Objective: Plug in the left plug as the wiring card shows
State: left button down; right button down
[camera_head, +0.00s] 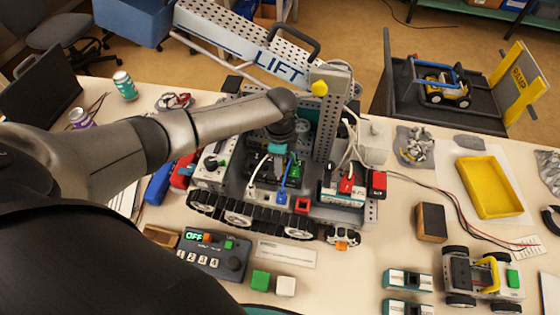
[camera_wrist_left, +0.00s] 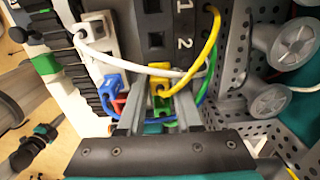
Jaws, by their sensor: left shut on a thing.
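My left gripper (camera_head: 277,150) reaches down over the tracked robot (camera_head: 300,215) on the table. In the left wrist view its fingers (camera_wrist_left: 160,108) are shut around a yellow plug (camera_wrist_left: 161,98) on a yellow cable. A black panel (camera_wrist_left: 172,38) with sockets marked 1 and 2 lies just beyond; I cannot tell whether the plug touches it. A blue plug (camera_wrist_left: 112,90) sits just left of the fingers. In the head view, white (camera_head: 252,191), blue (camera_head: 282,192) and green (camera_head: 296,169) plugs show below the gripper. My right gripper is out of view.
White, green and blue cables cross near the fingers. A perforated metal bracket (camera_wrist_left: 240,60) stands close on the right in the wrist view. A control box (camera_head: 213,252) reading OFF and a printed white card (camera_head: 286,254), too small to read, lie in front of the robot.

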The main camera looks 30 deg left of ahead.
pick_arm(q)
jog(key=shift+s+f, duration=0.15)
jog(key=c, duration=0.5)
grip_release()
jog(key=shift+r, duration=0.2)
jog(key=shift+r+p, duration=2.95)
jog(key=shift+p, duration=0.5)
jog(key=shift+f, duration=0.1)
